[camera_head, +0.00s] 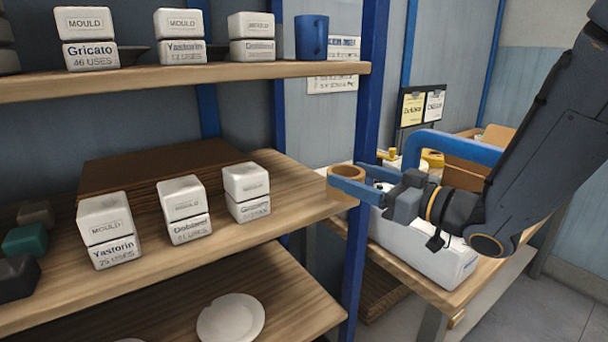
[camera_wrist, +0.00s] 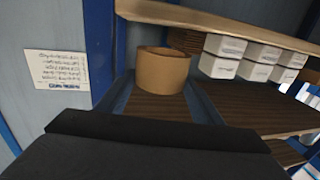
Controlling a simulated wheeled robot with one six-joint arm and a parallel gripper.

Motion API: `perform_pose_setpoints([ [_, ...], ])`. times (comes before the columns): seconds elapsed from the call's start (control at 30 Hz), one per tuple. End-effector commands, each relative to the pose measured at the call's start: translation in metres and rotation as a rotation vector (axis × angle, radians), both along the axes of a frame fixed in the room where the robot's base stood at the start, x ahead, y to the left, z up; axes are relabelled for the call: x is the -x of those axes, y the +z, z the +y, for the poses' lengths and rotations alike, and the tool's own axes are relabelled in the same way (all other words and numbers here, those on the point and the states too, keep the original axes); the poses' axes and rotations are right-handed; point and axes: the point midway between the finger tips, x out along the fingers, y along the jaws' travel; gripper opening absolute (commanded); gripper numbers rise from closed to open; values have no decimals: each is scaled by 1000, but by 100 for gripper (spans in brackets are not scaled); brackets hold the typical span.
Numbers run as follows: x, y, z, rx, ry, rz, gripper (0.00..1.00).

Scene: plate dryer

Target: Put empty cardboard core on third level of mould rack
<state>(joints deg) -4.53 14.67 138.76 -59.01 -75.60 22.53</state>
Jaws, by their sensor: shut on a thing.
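The cardboard core (camera_head: 342,173) is a short brown ring, held between the blue fingers of my gripper (camera_head: 350,185) beside the rack's right blue post. In the wrist view the core (camera_wrist: 162,73) sits between the two fingers, its open rim facing up. The mould rack (camera_head: 363,120) has blue posts and wooden shelves. The core is near the right end of the middle visible shelf (camera_head: 305,210), at about that height; I cannot tell whether it is over the board. I cannot tell which shelf is the third level, as the rack's full height is not in view.
The middle shelf bears white mould blocks (camera_head: 183,209), a brown stack (camera_head: 150,165) and dark and teal blocks. The upper shelf (camera_head: 190,80) holds more moulds and a blue mug (camera_head: 311,37). A plate (camera_head: 231,319) lies below. A table with a white box (camera_head: 425,255) stands right.

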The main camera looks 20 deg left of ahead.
Motion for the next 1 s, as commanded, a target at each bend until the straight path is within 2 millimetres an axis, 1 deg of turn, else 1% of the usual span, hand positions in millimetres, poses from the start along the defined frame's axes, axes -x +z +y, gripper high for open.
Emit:
perform_pose_setpoints([
  [0.03, -6, 1, 13, 0, 5, 1, 36],
  [0.1, -13, 1, 29, -1, 5, 2, 36],
  [0.4, -49, 1, 92, 0, 5, 0, 36],
  [0.5, -58, 1, 108, 0, 4, 0, 36],
  [0.6, -64, 1, 117, 0, 3, -1, 36],
  [0.73, -68, 0, 124, 0, 2, 0, 36],
  [0.8, -71, 1, 131, 0, 3, 0, 36],
  [0.9, -71, -15, 129, 2, 1, 5, 36],
  [1.0, -71, -26, 129, 0, 1, 4, 36],
])
